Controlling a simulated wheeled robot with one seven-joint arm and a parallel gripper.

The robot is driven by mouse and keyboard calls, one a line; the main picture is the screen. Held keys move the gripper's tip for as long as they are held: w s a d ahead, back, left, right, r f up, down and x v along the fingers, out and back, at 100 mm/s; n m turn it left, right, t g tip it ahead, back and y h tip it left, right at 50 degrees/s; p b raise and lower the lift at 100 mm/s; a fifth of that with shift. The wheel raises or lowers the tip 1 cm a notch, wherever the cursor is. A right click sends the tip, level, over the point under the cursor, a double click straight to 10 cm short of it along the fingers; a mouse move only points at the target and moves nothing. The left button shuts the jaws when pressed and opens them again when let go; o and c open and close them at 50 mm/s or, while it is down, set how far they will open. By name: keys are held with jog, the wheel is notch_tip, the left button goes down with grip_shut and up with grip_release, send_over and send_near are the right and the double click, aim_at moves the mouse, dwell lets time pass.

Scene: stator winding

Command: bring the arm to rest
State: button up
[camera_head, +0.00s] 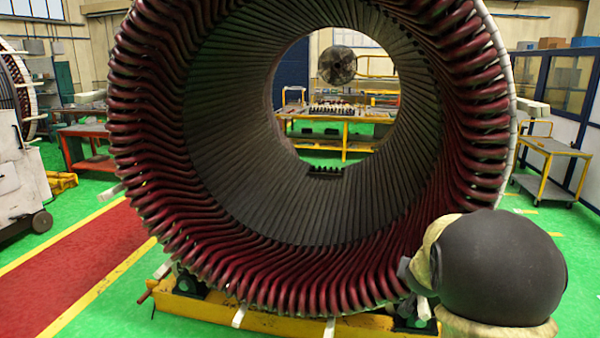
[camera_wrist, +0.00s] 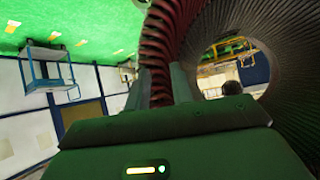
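The large stator (camera_head: 330,215) stands upright in the head view, with a ring of dark red coil ends around a dark slotted bore. My arm comes in at the lower right and covers part of the ring there. My gripper in the wrist view (camera_wrist: 160,86) has its two fingers apart, with red coil ends (camera_wrist: 158,55) showing in the gap beyond. I see nothing held between the fingers. I cannot tell whether the fingertips touch the coils. In the head view the fingers are mostly hidden by my arm.
A yellow base (camera_head: 240,317) carries the stator. A small dark toothed piece (camera_head: 325,171) lies at the bore's lower edge. Behind are a yellow workbench (camera_head: 345,141) and a round fan (camera_head: 337,65). A trolley (camera_head: 551,150) stands at right. Green floor at left is partly clear.

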jog(key=s+a+f+n+g+y, duration=0.1)
jog(key=s+a+f+n+g, duration=0.1)
jog(key=s+a, duration=0.3)
jog(key=s+a+f+n+g+y, duration=0.2)
jog(key=s+a+f, duration=0.2)
jog(key=s, duration=0.7)
jog(key=s+a+f+n+g+y+b, duration=0.1)
jog(key=s+a+f+g, duration=0.2)
jog(key=s+a, duration=0.3)
jog(key=s, duration=0.3)
jog(key=shift+f+n, duration=0.4)
